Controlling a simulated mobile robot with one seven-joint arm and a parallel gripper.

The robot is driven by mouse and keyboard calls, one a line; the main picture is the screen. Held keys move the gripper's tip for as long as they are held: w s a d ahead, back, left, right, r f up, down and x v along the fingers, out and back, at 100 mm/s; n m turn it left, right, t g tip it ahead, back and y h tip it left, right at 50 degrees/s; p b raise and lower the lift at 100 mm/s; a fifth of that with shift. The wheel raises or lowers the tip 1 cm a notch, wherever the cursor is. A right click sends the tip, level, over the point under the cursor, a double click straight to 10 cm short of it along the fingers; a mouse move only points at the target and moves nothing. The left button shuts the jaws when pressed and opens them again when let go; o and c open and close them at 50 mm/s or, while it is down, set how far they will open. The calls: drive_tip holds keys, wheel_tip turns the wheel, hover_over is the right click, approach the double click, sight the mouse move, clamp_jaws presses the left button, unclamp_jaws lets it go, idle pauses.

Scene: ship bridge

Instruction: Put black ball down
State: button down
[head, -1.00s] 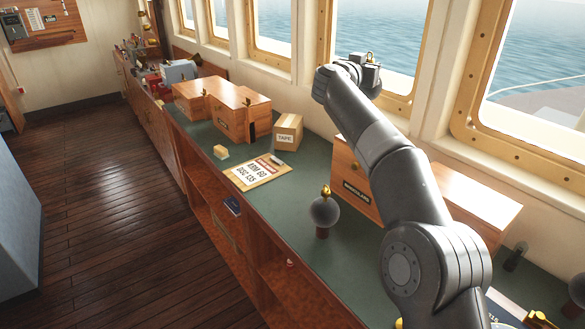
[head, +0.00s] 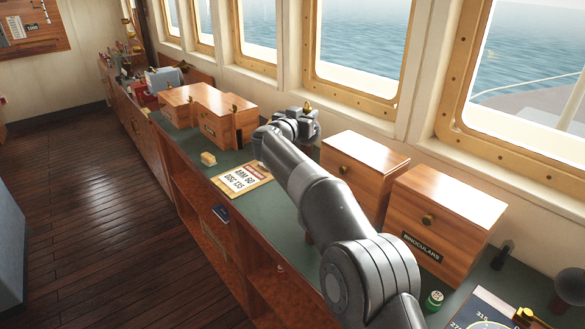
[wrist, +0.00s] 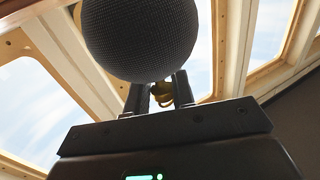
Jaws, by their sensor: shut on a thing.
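The black ball (wrist: 140,35), round with a fine mesh-like surface, fills the upper middle of the wrist view. My gripper (wrist: 160,92) is shut on it, with its two dark fingers against the ball's underside. In the head view my gripper (head: 303,122) is over the back of the green counter (head: 262,207), beside the windows. The held ball cannot be made out there. Whether it touches anything cannot be told.
A wooden box (head: 365,168) and the binoculars box (head: 445,215) stand right of my arm. More wooden boxes (head: 213,112) stand at left. A paper sign (head: 242,178) and a small tan block (head: 208,159) lie on the counter.

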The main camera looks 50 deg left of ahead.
wheel_tip(320, 180, down, 16)
idle(0.4)
drive_tip(key=shift+f, duration=0.1)
drive_tip(key=c, duration=1.2)
unclamp_jaws()
drive_tip(key=shift+c, duration=0.2)
drive_tip(key=shift+r, duration=0.2)
drive_tip(key=shift+o, duration=0.4)
drive_tip(key=v, duration=1.2)
